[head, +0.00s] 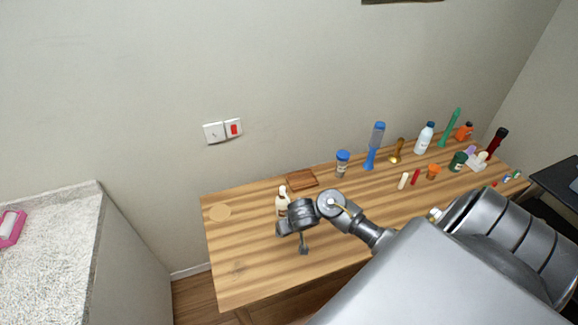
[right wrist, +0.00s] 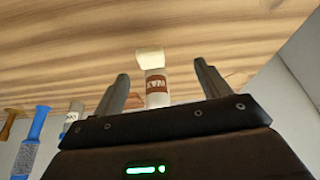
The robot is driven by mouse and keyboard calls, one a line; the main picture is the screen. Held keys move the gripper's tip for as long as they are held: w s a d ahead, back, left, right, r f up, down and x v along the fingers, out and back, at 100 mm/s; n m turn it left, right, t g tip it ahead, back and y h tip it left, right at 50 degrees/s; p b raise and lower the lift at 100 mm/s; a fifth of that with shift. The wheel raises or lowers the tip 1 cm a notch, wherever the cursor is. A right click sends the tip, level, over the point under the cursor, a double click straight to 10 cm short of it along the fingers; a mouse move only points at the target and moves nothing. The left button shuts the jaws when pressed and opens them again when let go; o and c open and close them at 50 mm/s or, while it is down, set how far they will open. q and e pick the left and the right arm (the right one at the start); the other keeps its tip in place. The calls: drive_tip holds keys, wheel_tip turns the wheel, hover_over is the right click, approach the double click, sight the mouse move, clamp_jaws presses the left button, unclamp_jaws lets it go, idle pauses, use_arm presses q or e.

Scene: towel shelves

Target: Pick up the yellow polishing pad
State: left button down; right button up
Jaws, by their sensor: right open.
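In the right wrist view my right gripper (right wrist: 161,70) is open, with nothing held. A cream bottle with a brown label (right wrist: 158,84) shows beyond and between its fingers; it stands behind the gripper in the head view (head: 283,200). The disc is not seen in the wrist view. My left gripper is out of view.
A brown wooden tray (head: 303,178), a blue-capped jar (head: 342,163) and a blue brush (head: 374,146) stand along the back. Several bottles and small items crowd the right end.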

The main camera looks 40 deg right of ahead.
drive_tip(key=shift+m, duration=0.5)
drive_tip(key=w+d+f+b, duration=0.1)
drive_tip(key=f, duration=0.1)
drive_tip(key=w+d+f+b, duration=0.1)
drive_tip(key=w+d+b, duration=0.1)
drive_tip(key=shift+w+f, duration=0.1)
drive_tip(key=shift+f, duration=0.3)
drive_tip(key=shift+w+f, duration=0.15)
drive_tip(key=shift+f, duration=0.1)
drive_tip(key=shift+d+f+b, duration=0.1)
drive_tip(key=shift+f+b, duration=0.2)
drive_tip(key=shift+f, duration=0.1)
drive_tip(key=b+x, duration=0.1)
drive_tip(key=x, duration=0.3)
drive_tip(key=shift+w+d+f, duration=0.1)
drive_tip(key=shift+d+f, duration=0.05)
